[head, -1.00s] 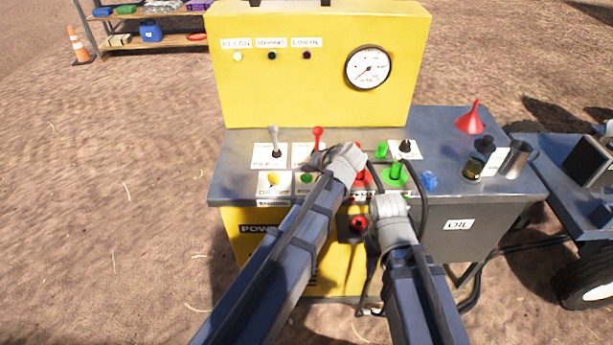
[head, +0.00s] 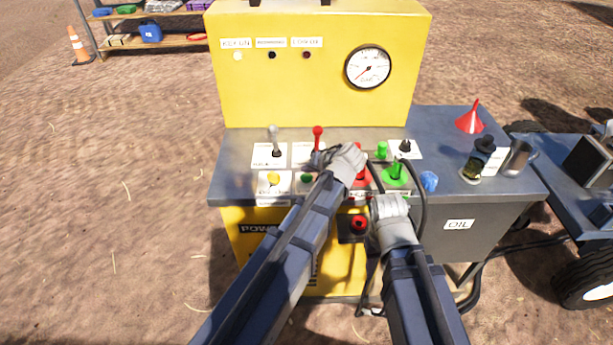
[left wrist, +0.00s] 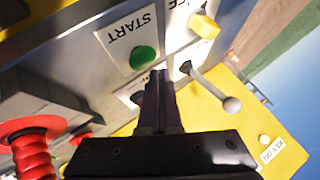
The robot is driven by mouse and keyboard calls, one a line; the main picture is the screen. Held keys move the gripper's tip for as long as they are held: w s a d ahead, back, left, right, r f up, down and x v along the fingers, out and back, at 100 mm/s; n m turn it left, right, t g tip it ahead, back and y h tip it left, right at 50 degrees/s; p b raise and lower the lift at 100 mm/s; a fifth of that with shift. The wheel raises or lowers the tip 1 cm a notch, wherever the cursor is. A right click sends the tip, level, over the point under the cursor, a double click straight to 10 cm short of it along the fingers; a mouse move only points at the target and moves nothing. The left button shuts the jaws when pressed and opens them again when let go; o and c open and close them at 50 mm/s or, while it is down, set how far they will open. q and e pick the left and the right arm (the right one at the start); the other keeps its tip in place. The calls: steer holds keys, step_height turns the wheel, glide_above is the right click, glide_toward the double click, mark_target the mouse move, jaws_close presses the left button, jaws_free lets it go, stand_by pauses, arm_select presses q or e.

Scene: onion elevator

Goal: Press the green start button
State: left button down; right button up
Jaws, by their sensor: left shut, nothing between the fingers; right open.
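The green start button (head: 307,178) sits on a white label on the console's sloping front. In the left wrist view the round green button (left wrist: 143,57) shows beside the word START. My left gripper (head: 318,158) is shut and empty, behind and slightly right of the button in the head view. In the left wrist view its fingertips (left wrist: 159,74) appear close beside the button; I cannot tell whether they touch it. My right wrist and gripper (head: 388,208) are at the console's front edge, right of the left arm; the fingers are hard to make out.
A yellow knob (head: 273,179), a grey-knobbed lever (head: 273,134) and a red-knobbed lever (head: 317,133) stand near the button. A red button (head: 359,224) is on the front face. The yellow gauge panel (head: 290,90) rises behind.

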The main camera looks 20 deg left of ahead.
mark_target(308, 179)
arm_select(q)
steer(key=shift+f, duration=0.4)
steer(key=shift+f+b, duration=0.55)
steer(key=shift+b, duration=0.25)
stand_by(0.4)
stand_by(0.3)
steer(key=shift+r+p, duration=1)
steer(key=shift+r, duration=0.05)
step_height(308, 179, up, 5)
steer(key=p, duration=0.5)
stand_by(0.5)
